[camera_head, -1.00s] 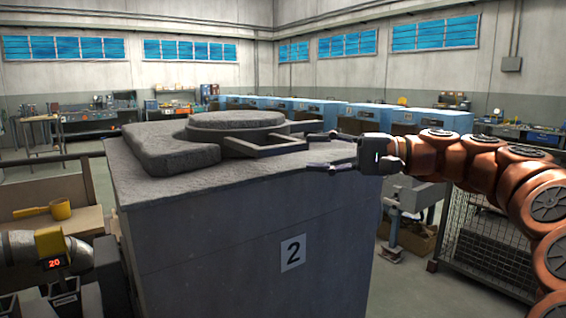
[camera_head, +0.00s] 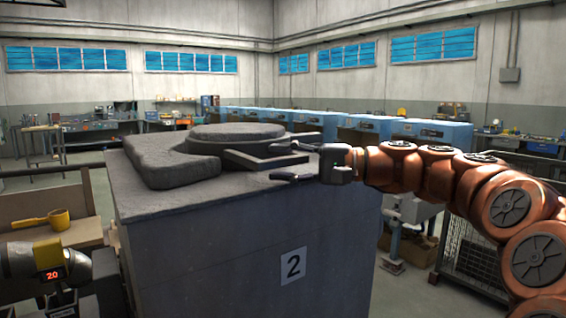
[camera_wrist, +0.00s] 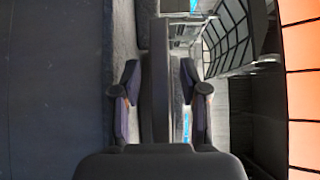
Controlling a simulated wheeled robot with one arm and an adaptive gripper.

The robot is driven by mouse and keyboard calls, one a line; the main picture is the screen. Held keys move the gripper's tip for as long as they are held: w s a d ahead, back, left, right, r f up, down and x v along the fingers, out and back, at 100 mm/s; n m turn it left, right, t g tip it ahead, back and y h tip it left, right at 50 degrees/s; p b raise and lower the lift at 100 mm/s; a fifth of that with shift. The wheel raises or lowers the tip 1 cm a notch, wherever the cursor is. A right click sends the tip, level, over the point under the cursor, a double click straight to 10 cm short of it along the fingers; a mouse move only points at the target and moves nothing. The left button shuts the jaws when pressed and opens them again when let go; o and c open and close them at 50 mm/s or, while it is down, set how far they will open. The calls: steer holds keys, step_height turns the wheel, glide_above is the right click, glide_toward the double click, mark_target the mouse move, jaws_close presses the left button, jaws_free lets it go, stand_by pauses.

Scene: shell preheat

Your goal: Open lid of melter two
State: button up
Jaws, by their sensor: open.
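Melter two is the big grey block (camera_head: 235,240) with a "2" label on its front. Its round lid (camera_head: 237,131) lies flat on the top, with a dark frame-like handle (camera_head: 262,158) reaching right from it. My gripper (camera_head: 284,162) is at the handle's right end, its fingers spread apart, one above the other in the head view. In the wrist view the open gripper (camera_wrist: 160,85) has a dark handle bar (camera_wrist: 158,110) running between its fingers, with gaps showing at both sides. The exact contact is hard to tell.
A thick grey slab (camera_head: 165,160) lies on the melter's top, left of the lid. A wire mesh cage (camera_head: 475,262) is at the right. Blue machines (camera_head: 432,132) line the back.

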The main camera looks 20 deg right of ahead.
steer(key=shift+c, duration=0.2)
jaws_close()
stand_by(0.4)
